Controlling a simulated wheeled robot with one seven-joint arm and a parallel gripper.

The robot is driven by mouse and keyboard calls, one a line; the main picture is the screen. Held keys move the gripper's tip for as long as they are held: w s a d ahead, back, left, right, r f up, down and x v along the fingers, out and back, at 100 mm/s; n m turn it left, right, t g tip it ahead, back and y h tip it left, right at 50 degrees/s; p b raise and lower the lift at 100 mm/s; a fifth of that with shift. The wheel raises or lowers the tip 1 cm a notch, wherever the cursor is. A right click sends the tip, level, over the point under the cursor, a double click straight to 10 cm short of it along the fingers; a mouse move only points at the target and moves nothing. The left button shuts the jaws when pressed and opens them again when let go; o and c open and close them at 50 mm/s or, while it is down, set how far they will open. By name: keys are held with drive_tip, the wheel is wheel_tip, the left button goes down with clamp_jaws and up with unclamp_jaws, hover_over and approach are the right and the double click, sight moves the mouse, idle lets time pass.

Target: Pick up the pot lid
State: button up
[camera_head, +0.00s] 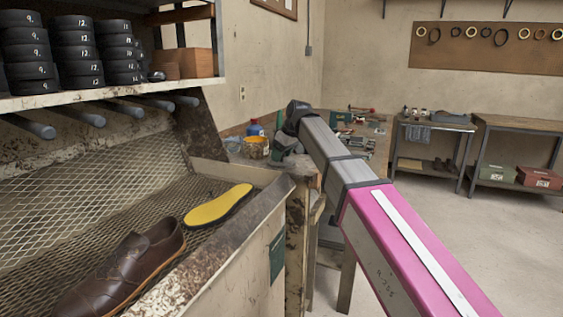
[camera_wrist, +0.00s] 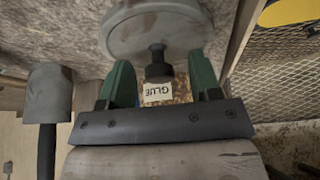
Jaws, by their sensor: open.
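In the wrist view, the pot lid (camera_wrist: 130,32) is a round grey disc with a dark knob (camera_wrist: 158,66). My gripper (camera_wrist: 159,66) is open, with one green finger on each side of the knob. Gaps show between the knob and both fingers. A pale label reading "GLUE" (camera_wrist: 158,91) shows upside down just below the knob; I cannot tell what it is fixed to. In the head view, my arm reaches to the cluttered bench, and the lid cannot be made out there.
A grey mallet-like tool (camera_wrist: 48,92) lies left of my gripper. In the head view, a yellow container (camera_head: 256,149) and blue bottle (camera_head: 256,129) stand near my arm's end. The mesh tray (camera_head: 70,200) at left holds a brown shoe (camera_head: 125,272) and yellow sole (camera_head: 217,205).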

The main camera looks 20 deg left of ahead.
drive_tip(key=c, duration=1)
